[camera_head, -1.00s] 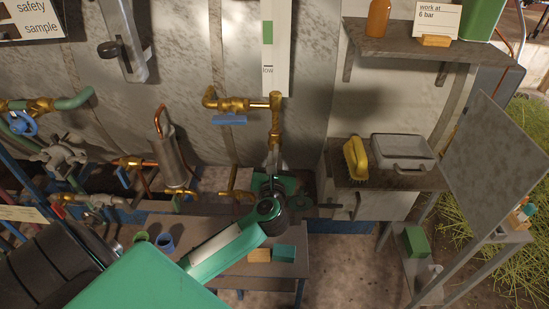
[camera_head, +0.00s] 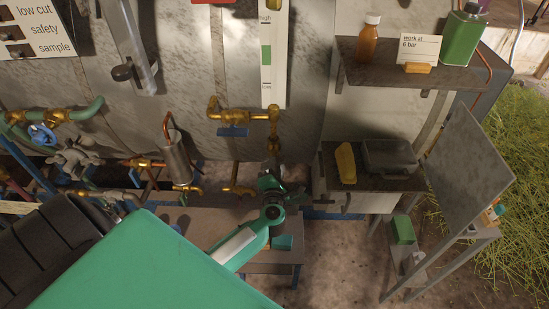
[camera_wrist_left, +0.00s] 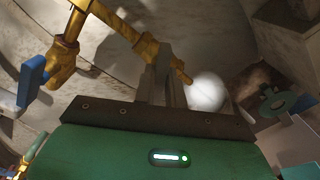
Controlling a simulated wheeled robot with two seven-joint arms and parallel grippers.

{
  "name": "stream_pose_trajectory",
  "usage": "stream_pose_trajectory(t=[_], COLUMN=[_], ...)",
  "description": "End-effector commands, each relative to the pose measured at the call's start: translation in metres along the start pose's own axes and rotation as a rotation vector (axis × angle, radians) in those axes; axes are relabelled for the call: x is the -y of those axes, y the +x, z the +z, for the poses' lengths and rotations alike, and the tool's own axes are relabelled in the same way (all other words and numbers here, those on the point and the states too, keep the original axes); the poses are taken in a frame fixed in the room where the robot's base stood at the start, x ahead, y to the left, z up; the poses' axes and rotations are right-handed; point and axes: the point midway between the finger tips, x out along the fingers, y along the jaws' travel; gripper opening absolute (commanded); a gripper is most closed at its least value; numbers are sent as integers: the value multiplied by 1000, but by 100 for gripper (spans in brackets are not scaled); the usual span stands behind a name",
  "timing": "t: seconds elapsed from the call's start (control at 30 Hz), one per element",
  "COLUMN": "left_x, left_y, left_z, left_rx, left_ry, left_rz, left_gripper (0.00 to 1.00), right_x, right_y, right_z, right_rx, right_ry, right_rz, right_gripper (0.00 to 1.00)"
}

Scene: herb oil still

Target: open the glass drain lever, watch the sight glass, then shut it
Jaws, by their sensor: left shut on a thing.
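The sight glass gauge (camera_head: 273,60) is a white upright panel with a green band, "high" above and a low mark below. Beneath it runs brass pipework (camera_head: 245,114) with a flat blue handle (camera_head: 232,132). My left gripper (camera_head: 271,166) is just under the right-hand end of this pipework, its jaws shut on what appears to be the glass drain lever. In the left wrist view a thin brass rod (camera_wrist_left: 181,71) passes at the fingers beside a pale round knob (camera_wrist_left: 206,92). The held part is mostly hidden. My right gripper is out of view.
A steel cylinder (camera_head: 178,162) with copper pipe stands to the left. A low bench (camera_head: 205,222) lies below my left arm. On the right are a cabinet top with a yellow brush (camera_head: 345,163) and a grey box (camera_head: 390,157), and a tilted grey panel (camera_head: 468,155).

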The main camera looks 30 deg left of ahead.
Motion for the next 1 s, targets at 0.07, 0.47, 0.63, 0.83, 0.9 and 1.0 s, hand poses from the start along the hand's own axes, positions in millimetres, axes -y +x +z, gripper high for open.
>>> stream_pose_trajectory(t=[0.07, 0.47, 0.63, 0.83, 0.9, 1.0], left_x=[-3, 2, 4, 6, 6, 6], left_y=[-1, -1, -1, -1, -1, -1], left_z=[3, 1, 0, -1, -1, -2], left_rx=[-3, -1, 0, 0, 0, 1], left_ry=[71, 401, 490, 554, 565, 576], left_rz=[-4, -4, -4, -3, -3, -3], left_gripper=[0, 0, 0, 0, 0, 0], right_x=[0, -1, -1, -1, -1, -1], right_y=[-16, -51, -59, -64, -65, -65], right_z=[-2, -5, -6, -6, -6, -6], right_rx=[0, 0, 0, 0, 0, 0], right_ry=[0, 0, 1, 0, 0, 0], right_rz=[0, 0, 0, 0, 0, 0], right_gripper=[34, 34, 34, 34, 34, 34])
